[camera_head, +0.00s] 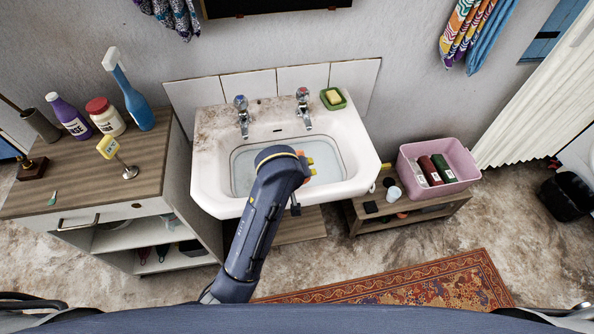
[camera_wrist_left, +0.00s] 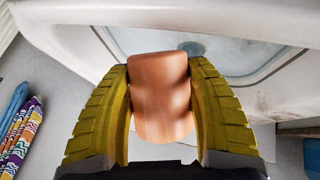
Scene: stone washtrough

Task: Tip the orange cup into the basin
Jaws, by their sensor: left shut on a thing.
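The orange cup (camera_wrist_left: 160,95) sits between the yellow fingers of my left gripper (camera_wrist_left: 163,100), which are shut on its sides. In the head view my left gripper (camera_head: 307,165) is over the front right part of the white basin (camera_head: 352,135). Only a small bit of orange shows there, as the wrist and fingers hide most of the cup. The basin also shows behind the cup in the left wrist view (camera_wrist_left: 115,14). Its inside looks pale blue, and a round drain shows there. I cannot tell how far the cup is tilted or what it holds. My right gripper is out of view.
Two taps (camera_head: 242,112) and a green soap dish (camera_head: 333,98) stand at the basin's back. A wooden cabinet (camera_head: 150,165) with bottles is on the left. A low bench (camera_head: 352,222) with a pink crate (camera_head: 470,165) is on the right.

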